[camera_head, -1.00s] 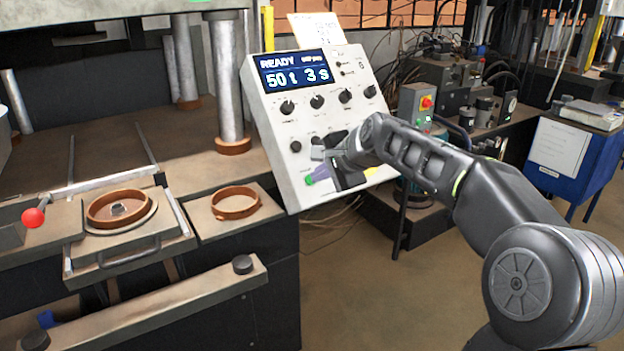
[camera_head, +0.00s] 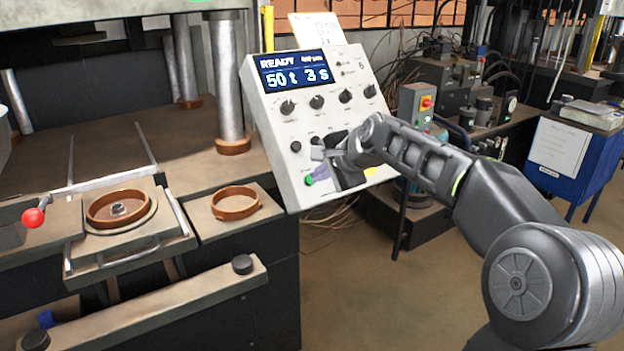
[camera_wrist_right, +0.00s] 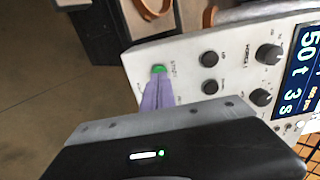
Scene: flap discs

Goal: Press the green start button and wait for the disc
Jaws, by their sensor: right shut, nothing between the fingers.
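The green start button (camera_head: 309,181) is at the lower left of the white control panel (camera_head: 285,135). It also shows in the right wrist view (camera_wrist_right: 159,69), just beyond the purple fingertips. My right gripper (camera_head: 316,175) is shut and empty, its fingertips pointing at the button. In the right wrist view the shut fingertips (camera_wrist_right: 159,80) lie right at the button's edge; I cannot tell whether they touch it. The panel display (camera_head: 294,69) reads READY, 50 t and 3 s. No finished disc is clearly visible. My left gripper is out of view.
A brown ring mould (camera_head: 118,220) with a small metal centre sits on the press's sliding tray at the left. Another brown ring (camera_head: 235,215) lies on the side plate. A lever with a red knob (camera_head: 33,218) is at far left.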

